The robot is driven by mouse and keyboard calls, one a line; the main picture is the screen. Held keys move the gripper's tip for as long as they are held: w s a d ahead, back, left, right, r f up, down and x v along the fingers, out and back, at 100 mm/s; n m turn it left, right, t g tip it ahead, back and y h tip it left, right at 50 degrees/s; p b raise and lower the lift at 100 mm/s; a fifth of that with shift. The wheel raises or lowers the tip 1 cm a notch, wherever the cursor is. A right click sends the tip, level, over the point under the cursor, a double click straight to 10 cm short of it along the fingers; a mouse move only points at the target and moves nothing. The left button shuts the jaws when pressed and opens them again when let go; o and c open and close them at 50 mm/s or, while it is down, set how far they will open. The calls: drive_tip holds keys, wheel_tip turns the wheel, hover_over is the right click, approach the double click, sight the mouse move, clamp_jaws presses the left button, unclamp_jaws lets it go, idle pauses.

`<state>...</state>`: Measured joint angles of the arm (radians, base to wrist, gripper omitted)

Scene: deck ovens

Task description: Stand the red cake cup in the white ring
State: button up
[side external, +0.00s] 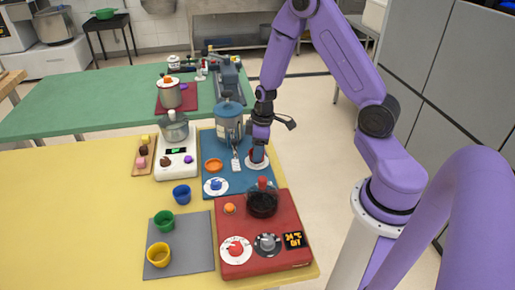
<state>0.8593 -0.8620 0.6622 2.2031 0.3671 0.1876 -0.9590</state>
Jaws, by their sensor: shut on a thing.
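My gripper (258,147) points down over the right side of the blue board and is shut. Between its fingers is a small, mostly hidden reddish thing, which looks like the red cake cup (258,156). The white ring (250,166) shows as a pale rim around and under the fingertips. I cannot tell whether the cup rests inside it or is just above it. Blue (181,194), green (164,221) and yellow (159,255) cups stand apart at the left, the last two on a grey mat (196,253).
A blue-grey pot (229,119) stands close behind and left of my gripper. A dark glass pot (263,203) with a red knob stands in front, on the red unit (285,222). A white scale (176,168) is at left. The yellow tabletop (75,220) is clear at far left.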

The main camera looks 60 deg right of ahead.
drive_tip(key=o, duration=1.1)
wheel_tip(320, 180, up, 12)
drive_tip(key=s, duration=0.1)
drive_tip(key=s+a+r+n, duration=0.2)
drive_tip(key=s+a+r, duration=0.2)
drive_tip(key=s+a, duration=0.5)
drive_tip(key=s+a+r+n, duration=0.1)
drive_tip(key=s+a, duration=0.1)
drive_tip(key=s, duration=0.5)
drive_tip(key=s+a+r+n+g, duration=0.1)
drive_tip(key=s+a+n, duration=0.1)
drive_tip(key=s, duration=0.5)
drive_tip(key=shift+s+a+r+n, duration=0.15)
drive_tip(key=shift+a+r+n, duration=0.2)
drive_tip(key=shift+a, duration=0.15)
